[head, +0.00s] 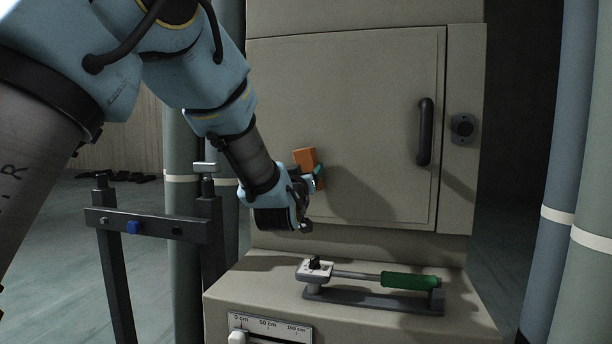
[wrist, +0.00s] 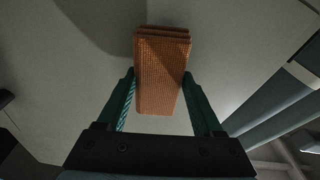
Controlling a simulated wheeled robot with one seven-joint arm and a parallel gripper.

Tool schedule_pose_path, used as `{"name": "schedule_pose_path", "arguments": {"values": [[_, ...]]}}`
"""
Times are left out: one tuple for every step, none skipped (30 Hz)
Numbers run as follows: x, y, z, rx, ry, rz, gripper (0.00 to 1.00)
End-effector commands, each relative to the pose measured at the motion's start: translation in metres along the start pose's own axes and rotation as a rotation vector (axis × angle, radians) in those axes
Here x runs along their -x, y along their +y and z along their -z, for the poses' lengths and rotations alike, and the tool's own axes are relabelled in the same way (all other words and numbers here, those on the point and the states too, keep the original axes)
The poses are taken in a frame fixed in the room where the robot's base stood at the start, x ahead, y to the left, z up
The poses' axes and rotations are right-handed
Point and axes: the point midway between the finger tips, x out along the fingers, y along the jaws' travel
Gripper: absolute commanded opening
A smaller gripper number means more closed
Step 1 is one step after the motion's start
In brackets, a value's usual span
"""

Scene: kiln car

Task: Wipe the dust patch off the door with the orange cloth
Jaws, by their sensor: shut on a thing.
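The orange cloth (head: 305,157) is a folded block with a ribbed weave. In the wrist view the cloth (wrist: 162,72) sits between the two fingers of my gripper (wrist: 160,98), which is shut on it. In the head view my gripper (head: 316,178) is at the lower left part of the beige door (head: 375,90), with the cloth close to the door face. I cannot tell whether the cloth touches the door. No dust patch can be made out on the door; the arm, gripper and shadow cover part of its lower left.
Below, a green-handled tool (head: 405,281) lies on a ledge. A dark stand (head: 150,225) with a blue button is at left. Blue-green pipes (head: 575,190) stand at right.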

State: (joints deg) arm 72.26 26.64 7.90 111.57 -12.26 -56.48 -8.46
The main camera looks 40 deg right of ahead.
Motion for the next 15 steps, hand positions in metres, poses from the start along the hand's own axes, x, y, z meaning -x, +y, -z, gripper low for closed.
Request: {"name": "schedule_pose_path", "arguments": {"values": [[0.0,0.0,0.001,0.0,0.001,0.0,0.23],[0.0,0.0,0.001,0.0,0.001,0.0,0.23],[0.0,0.0,0.001,0.0,0.001,0.0,0.23],[0.0,0.0,0.001,0.0,0.001,0.0,0.23],[0.0,-0.001,0.001,0.0,0.001,0.0,0.23],[0.0,-0.002,0.001,0.0,0.001,0.001,0.23],[0.0,-0.003,0.001,0.0,0.002,0.001,0.23],[0.0,-0.006,0.002,0.0,0.002,0.001,0.23],[-0.001,-0.009,0.003,0.0,0.003,0.002,0.23],[-0.001,-0.013,0.003,0.0,0.003,0.003,0.23],[-0.001,-0.015,0.004,0.001,0.003,0.003,0.23],[-0.001,-0.019,0.005,0.0,0.002,0.002,0.23],[-0.001,-0.022,0.005,0.0,0.002,0.002,0.23],[-0.001,-0.025,0.006,0.0,0.002,0.003,0.23],[-0.001,-0.028,0.007,-0.001,0.002,0.003,0.23]]}}
